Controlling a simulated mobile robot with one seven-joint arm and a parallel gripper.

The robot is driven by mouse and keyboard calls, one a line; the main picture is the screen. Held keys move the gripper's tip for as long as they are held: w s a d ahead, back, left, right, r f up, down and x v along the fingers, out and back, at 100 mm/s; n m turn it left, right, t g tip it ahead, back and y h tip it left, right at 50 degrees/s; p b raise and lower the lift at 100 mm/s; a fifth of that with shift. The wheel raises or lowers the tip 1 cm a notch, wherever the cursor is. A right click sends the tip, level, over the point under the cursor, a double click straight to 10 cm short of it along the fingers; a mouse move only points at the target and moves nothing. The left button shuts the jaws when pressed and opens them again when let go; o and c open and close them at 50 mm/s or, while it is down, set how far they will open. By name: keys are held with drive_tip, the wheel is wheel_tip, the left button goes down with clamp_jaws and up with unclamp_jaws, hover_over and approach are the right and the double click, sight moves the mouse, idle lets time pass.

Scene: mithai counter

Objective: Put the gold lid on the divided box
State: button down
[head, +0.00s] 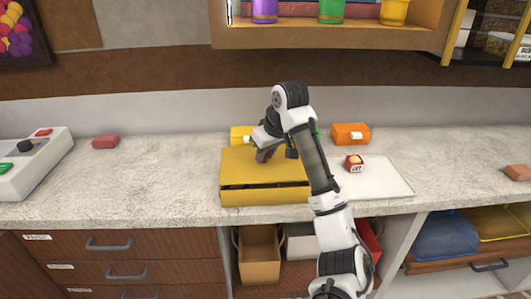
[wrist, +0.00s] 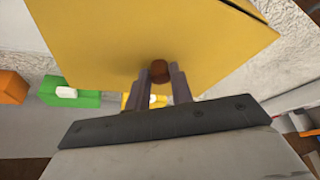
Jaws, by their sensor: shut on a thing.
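The gold lid (head: 238,163) is a flat yellow panel over the divided box (head: 265,198), whose yellow front wall faces me. A dark gap shows between lid and front wall, so the lid is not flush there; I cannot tell if it touches elsewhere. The box's compartments are hidden. My gripper (head: 264,155) is over the lid, shut on its brown knob. In the wrist view, the two fingers of my gripper (wrist: 162,76) flank the knob, and the lid (wrist: 110,40) fills the upper middle. A dark slit shows along its upper right edge.
Behind the box stand a yellow container (head: 238,134) and an orange one (head: 349,132); a green one (wrist: 85,98) shows in the wrist view. A small red box (head: 354,164) sits on a white board (head: 393,182) at right.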

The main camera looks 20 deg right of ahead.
drive_tip(key=shift+f, duration=0.15)
drive_tip(key=shift+f, duration=0.1)
drive_tip(key=shift+f, duration=0.3)
drive_tip(key=c, duration=1.2)
unclamp_jaws()
drive_tip(key=shift+c, duration=0.2)
drive_tip(key=shift+r, duration=0.15)
drive_tip(key=shift+r, duration=0.35)
drive_tip(key=b+v, duration=0.1)
drive_tip(key=v, duration=1.1)
drive_tip(key=shift+f, duration=0.15)
